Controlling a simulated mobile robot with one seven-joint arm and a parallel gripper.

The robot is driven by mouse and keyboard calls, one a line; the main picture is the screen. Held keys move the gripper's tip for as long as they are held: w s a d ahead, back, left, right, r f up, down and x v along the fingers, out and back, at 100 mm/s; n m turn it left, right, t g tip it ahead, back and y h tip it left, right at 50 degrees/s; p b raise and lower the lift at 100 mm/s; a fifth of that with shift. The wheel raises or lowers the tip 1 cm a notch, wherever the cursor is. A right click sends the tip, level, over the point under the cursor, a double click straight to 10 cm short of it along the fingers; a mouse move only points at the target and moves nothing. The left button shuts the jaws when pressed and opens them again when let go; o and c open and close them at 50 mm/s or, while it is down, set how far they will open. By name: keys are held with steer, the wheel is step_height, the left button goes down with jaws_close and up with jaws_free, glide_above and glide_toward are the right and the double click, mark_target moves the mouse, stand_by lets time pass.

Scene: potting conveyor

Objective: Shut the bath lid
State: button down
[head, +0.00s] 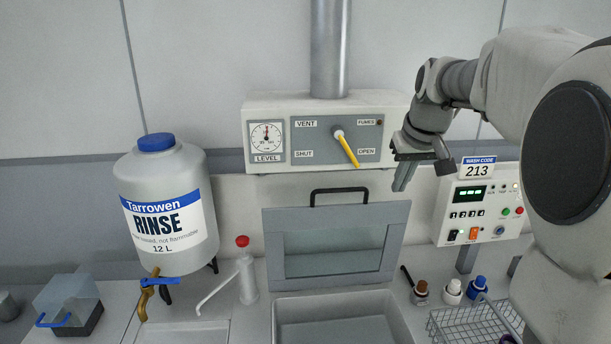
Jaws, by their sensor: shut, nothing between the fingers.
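The bath lid (285,238) is a grey framed panel with a clear window and a black handle (338,190) along its top edge. It stands raised at the back of the bath (287,308), whose basin is open in front of it. My gripper (400,185) is shut and empty. The lower front of the bath is cut off by the picture's edge.
The vent panel (300,125) with a yellow lever (347,150) is above the lid. A rinse tank (165,205) and a red-capped bottle (246,272) stand left. Small bottles (453,291), a wire basket (470,318) and a control box (478,210) are right.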

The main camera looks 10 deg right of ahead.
steer(key=w+d+p, duration=0.2)
steer(key=w+d, duration=0.5)
steer(key=w, duration=0.1)
steer(key=p, duration=0.1)
glide_above(402, 213)
steer(key=w, duration=0.1)
step_height(402, 213, down, 10)
steer(key=shift+w+d+r, duration=0.1)
steer(key=shift+d+r, duration=0.05)
steer(key=shift+f+b, duration=0.25)
steer(key=shift+b, duration=0.05)
